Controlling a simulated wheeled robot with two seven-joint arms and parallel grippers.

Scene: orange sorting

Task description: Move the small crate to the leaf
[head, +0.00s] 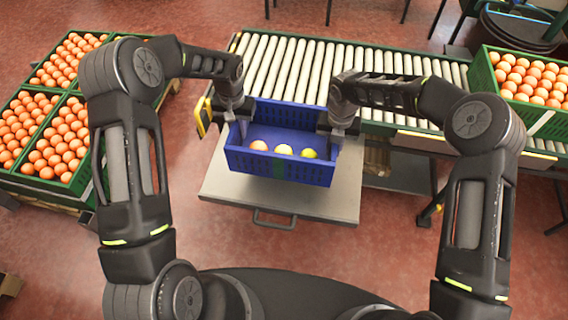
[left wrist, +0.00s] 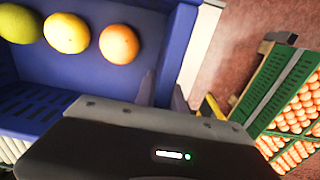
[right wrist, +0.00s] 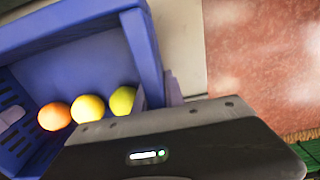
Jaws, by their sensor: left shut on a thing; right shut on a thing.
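The small blue crate (head: 252,164) holds an orange (head: 259,146), a yellow fruit (head: 284,150) and a yellow-green fruit (head: 308,153) in a row. My left gripper (head: 242,125) is shut on its left side wall, and my right gripper (head: 331,132) is shut on its right side wall. The crate looks upright, over the back part of the grey leaf (head: 222,190), which has a handle at its front. I cannot tell whether its bottom touches the leaf. The crate also shows in the left wrist view (left wrist: 110,78) and in the right wrist view (right wrist: 75,40).
A roller conveyor (head: 300,60) runs behind the leaf. Green crates of oranges (head: 85,165) stand at the left, and another orange-filled crate (head: 490,85) stands at the back right. A dark bin (head: 500,30) is behind the conveyor. The front of the leaf is clear.

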